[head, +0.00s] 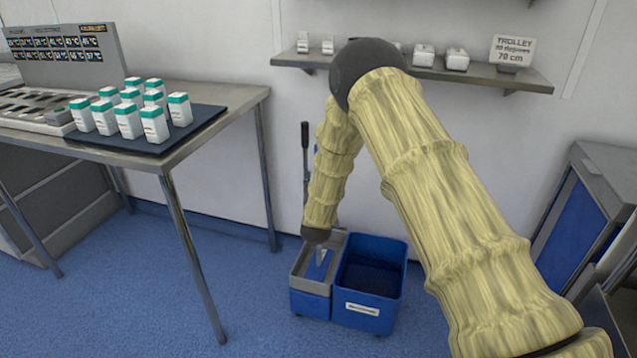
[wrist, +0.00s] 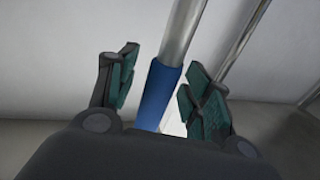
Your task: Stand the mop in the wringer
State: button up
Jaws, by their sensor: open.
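In the wrist view, my gripper (wrist: 166,88) is open, with its dark green finger pads on either side of a blue sleeve (wrist: 157,97). The sleeve is on a metal pole (wrist: 184,35) that looks like the mop's handle. Gaps show between sleeve and pads. In the head view, a grey wringer (head: 300,272) sits on the left blue bucket, under the dark end of my arm. My fingers cannot be made out there. A pale and blue piece shows in the wringer's opening; I cannot tell whether it is the mop's head.
A second blue bucket (head: 366,311) stands right of the wringer. A black-topped upright handle (head: 305,136) rises behind them. A steel table (head: 230,92) with bottles is at left, a wall shelf (head: 520,77) above, and a grey-blue cabinet (head: 577,215) at right. Blue floor in front is clear.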

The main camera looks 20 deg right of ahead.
jog(key=v, duration=1.1)
jog(key=s+f+n+g+y, duration=0.2)
jog(key=s+f+g+y, duration=0.35)
jog(key=s+f, duration=1.55)
jog(key=s+f+g, duration=0.3)
jog(key=s+g, duration=0.1)
jog(key=s, duration=0.7)
jog(key=s+a+f+n+g, duration=0.1)
jog(key=s+f+g, duration=0.25)
jog(key=s, duration=0.65)
jog(key=s+f+g, duration=0.2)
jog(key=s+g, duration=0.2)
jog(key=s, duration=0.7)
notch_tip(320, 180, up, 23)
jog(key=p, duration=2.3)
